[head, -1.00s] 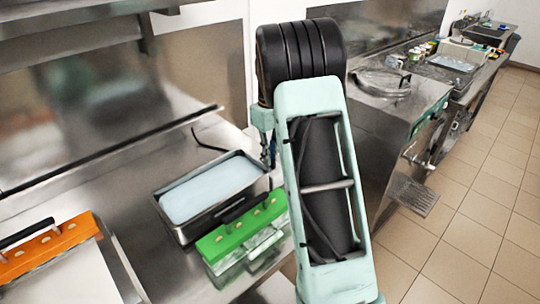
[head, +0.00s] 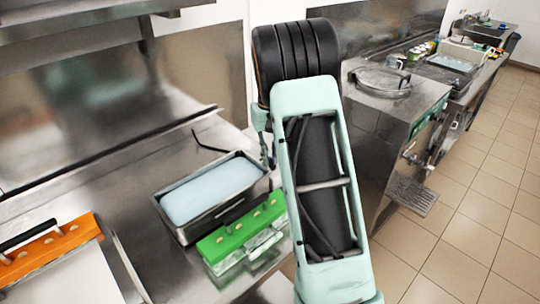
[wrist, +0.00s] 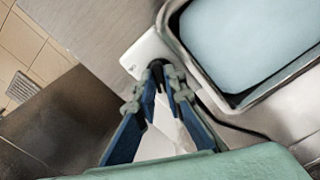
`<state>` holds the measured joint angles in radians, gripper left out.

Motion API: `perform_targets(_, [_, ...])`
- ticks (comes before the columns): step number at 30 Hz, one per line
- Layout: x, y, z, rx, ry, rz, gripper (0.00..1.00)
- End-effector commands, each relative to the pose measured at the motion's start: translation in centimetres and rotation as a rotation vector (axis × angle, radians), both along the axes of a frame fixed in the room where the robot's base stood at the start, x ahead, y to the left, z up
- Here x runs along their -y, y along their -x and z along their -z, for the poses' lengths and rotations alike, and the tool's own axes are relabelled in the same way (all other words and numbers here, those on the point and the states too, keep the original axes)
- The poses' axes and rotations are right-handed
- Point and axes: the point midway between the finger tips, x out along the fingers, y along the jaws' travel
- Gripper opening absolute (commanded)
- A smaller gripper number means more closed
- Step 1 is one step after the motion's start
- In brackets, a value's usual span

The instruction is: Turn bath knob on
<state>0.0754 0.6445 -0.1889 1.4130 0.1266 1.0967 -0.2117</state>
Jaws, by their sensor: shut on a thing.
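The bath is a steel tank with pale blue liquid; its rim (head: 181,233) shows in the head view left of my arm. It also shows at the upper right of the wrist view, where I see its metal rim (wrist: 180,42). A white box (wrist: 138,56) sits against the bath's side. A small dark knob (wrist: 157,64) shows at the box, between my fingertips. My gripper (wrist: 158,82) has its blue fingers closed together on the knob. The fingers hide much of the knob, so its turned position cannot be told. In the head view my arm hides the fingertips.
A green-handled mold (head: 245,232) stands in front of the bath, and an orange-handled one (head: 45,250) lies at the left. A black cable (wrist: 240,128) runs beside the bath. A steel machine with a round lid (head: 380,82) stands right of my arm. The tiled floor at right is clear.

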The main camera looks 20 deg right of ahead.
Motion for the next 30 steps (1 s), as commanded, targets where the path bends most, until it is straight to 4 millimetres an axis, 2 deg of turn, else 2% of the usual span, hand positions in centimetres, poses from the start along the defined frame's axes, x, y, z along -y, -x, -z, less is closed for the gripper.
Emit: perform_targets(30, [0.04, -0.14, -0.23, 0.005, 0.0, 0.925, 0.0])
